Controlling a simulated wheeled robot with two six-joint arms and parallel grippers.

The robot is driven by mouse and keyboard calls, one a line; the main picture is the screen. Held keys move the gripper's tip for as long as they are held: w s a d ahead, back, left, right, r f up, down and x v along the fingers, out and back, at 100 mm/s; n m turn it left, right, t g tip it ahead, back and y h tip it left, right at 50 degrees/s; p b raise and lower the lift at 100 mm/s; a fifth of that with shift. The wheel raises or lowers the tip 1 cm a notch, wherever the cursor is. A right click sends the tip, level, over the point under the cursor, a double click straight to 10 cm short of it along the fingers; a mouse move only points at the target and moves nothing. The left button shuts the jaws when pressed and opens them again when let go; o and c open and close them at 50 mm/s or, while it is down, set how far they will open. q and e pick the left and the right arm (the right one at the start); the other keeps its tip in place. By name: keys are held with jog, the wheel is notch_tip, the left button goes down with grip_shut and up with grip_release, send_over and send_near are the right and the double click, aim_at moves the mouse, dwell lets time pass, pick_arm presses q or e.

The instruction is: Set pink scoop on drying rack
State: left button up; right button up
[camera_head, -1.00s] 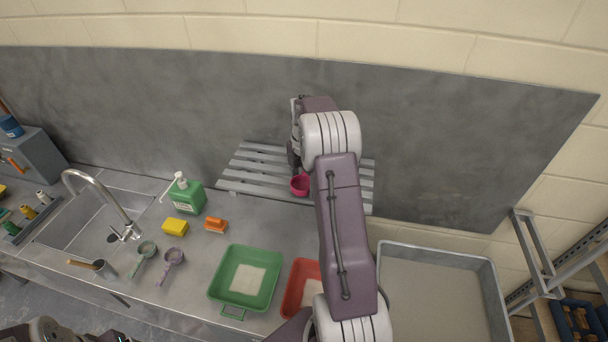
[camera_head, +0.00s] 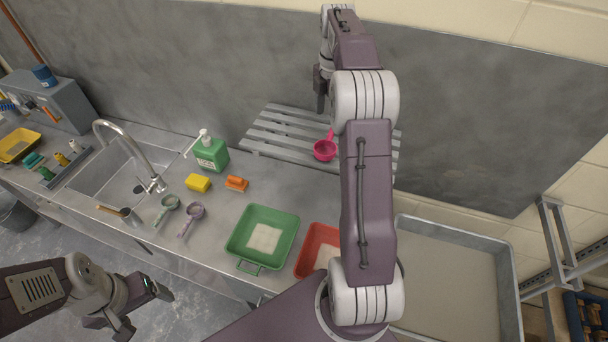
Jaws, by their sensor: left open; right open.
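The pink scoop (camera_head: 324,151) rests on the slatted grey drying rack (camera_head: 281,134) at the back of the counter, near the rack's front edge, with its handle pointing up and back. My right gripper (camera_head: 321,100) is above the rack behind the scoop, apart from it and empty; its fingers are small and partly hidden by my arm. My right arm also covers part of the rack's right side. My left gripper (camera_head: 140,310) hangs low at the lower left, in front of the counter, open and empty.
A green tub (camera_head: 262,238) and a red tub (camera_head: 318,250) stand in front of the rack. A sink (camera_head: 110,172) is further left, a large grey tray (camera_head: 450,275) right.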

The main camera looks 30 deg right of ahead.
jog(key=s+a+f+m, duration=0.3)
jog(key=a+f+m, duration=0.15)
jog(key=a, duration=0.35)
jog(key=s+a+f+m, duration=0.35)
jog(key=a+m, duration=0.25)
jog(key=a, duration=0.3)
jog(key=s+a+f+m+t, duration=0.1)
jog(key=s+a+f+m, duration=0.2)
jog(key=s, duration=0.2)
jog(key=s+a+f+m, duration=0.3)
jog(key=s+m, duration=0.1)
jog(key=s, duration=0.2)
notch_tip(320, 180, down, 15)
jog(key=b, duration=1.5)
jog(key=shift+w, duration=0.45)
jog(key=shift+d+n, duration=0.1)
jog(key=shift+n, duration=0.15)
